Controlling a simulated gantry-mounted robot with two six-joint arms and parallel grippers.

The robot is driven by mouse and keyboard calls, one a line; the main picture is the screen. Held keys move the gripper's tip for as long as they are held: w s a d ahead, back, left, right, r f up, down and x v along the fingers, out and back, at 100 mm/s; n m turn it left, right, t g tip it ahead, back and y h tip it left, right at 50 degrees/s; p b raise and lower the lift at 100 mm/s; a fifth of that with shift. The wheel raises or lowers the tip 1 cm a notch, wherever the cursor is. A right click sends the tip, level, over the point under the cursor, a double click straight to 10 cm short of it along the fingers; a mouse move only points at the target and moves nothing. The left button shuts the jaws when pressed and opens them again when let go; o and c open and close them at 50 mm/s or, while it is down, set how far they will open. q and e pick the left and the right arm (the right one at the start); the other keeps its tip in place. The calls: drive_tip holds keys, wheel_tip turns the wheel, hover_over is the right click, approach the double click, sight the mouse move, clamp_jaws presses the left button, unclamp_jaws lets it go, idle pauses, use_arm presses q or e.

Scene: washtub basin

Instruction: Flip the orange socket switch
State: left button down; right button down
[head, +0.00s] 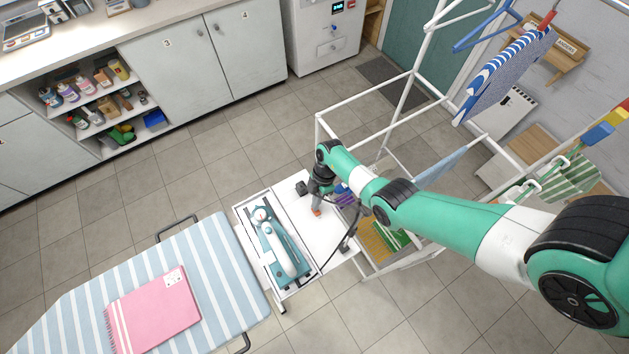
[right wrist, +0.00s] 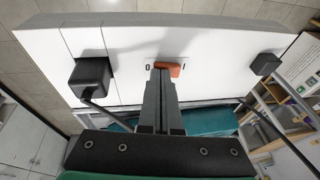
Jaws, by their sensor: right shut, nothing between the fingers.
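The orange socket switch (right wrist: 174,69) sits in a small white plate on a flat white board (right wrist: 200,45) in the right wrist view. My right gripper (right wrist: 160,76) is shut and empty, its fingertips right at the switch, covering its left part. I cannot tell whether they touch it. In the head view, the right gripper (head: 317,206) points down at the board (head: 326,236), with a bit of orange switch (head: 317,213) at its tips. Which way the switch is tilted is not clear. My left gripper is not in view.
Black plugs (right wrist: 90,77) (right wrist: 265,64) with cables stand on either side of the switch. Left of the board, a white and teal iron (head: 275,240) rests on a tray. The striped ironing board (head: 225,270) carries a pink notebook (head: 153,312). A white drying rack (head: 362,98) stands behind.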

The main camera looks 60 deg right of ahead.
drive_tip(key=p+v, duration=0.1)
drive_tip(key=v, duration=0.1)
drive_tip(key=p+v, duration=0.1)
drive_tip(key=p, duration=0.1)
drive_tip(key=a+p+v, duration=0.1)
drive_tip(key=p+v, duration=0.1)
drive_tip(key=shift+w+r, duration=0.3)
drive_tip(key=shift+r, duration=0.15)
drive_tip(key=d+p+v, duration=0.1)
drive_tip(key=v, duration=0.7)
drive_tip(key=shift+w+p, duration=0.4)
